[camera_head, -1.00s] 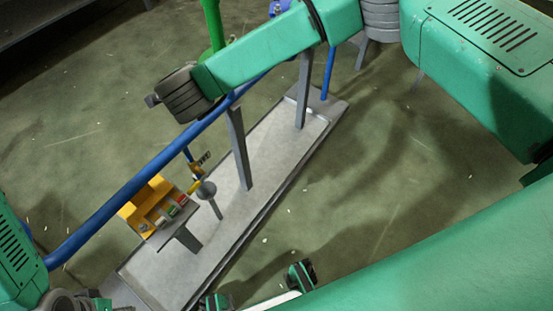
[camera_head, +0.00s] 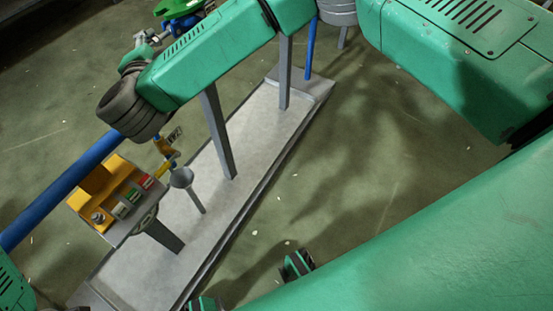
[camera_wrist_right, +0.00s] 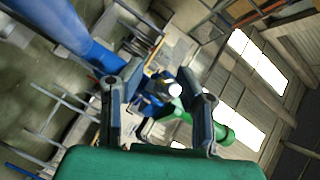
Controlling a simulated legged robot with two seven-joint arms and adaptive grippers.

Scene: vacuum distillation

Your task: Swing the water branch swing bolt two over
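In the right wrist view my right gripper (camera_wrist_right: 158,100) has its two fingers apart. A blue fitting (camera_wrist_right: 155,88) with a shiny round end shows between them, joined to a green pipe (camera_wrist_right: 222,133). I cannot tell whether the fingers touch it, or which part is swing bolt two. In the head view the right gripper (camera_head: 140,55) is at the upper left, partly behind its dark wrist ring, beside a green and blue fitting (camera_head: 182,10). The left gripper's separated fingertips (camera_head: 250,284) show at the bottom edge; the rest of that gripper is hidden or out of frame.
A long grey base plate (camera_head: 250,135) carries upright grey posts (camera_head: 217,130). The floor right of the plate is clear.

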